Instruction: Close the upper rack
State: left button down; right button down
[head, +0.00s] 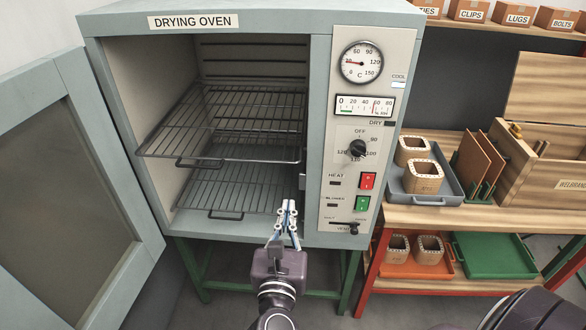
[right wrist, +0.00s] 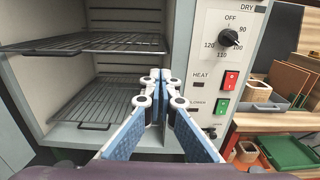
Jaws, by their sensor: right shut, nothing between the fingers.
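The drying oven (head: 325,20) stands with its door (head: 75,190) swung open to the left. The upper rack (head: 225,125) is a dark wire shelf, pulled part way out past the oven's front, with a handle loop at its front edge. It also shows in the right wrist view (right wrist: 90,42). The lower rack (head: 235,190) sits further in below it. My right gripper (head: 289,205) is shut and empty, in front of the oven's lower right front, below and to the right of the upper rack's front edge, apart from it. My left gripper is not in view.
The control panel (head: 365,130) with dials and switches is right of the oven opening. A workbench (head: 440,215) further right holds a grey tray (head: 450,180) with wooden coil formers and a wooden crate (head: 545,170). An orange tray and a green tray (head: 495,255) lie below.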

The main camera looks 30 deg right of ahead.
jog(key=p, duration=0.5)
send_near(296, 147)
jog(key=shift+s+a, duration=0.25)
jog(key=shift+w+d+f, duration=0.15)
jog(key=shift+w+d, duration=0.05)
jog(key=shift+w, duration=0.05)
jog(key=b+x, duration=0.2)
jog(key=x, duration=0.7)
jog(key=shift+w+d+f, duration=0.15)
jog(key=shift+w+d, duration=0.1)
jog(key=shift+w, duration=0.05)
jog(key=shift+w+d, duration=0.1)
jog(key=shift+w, duration=0.05)
jog(key=shift+r, duration=0.35)
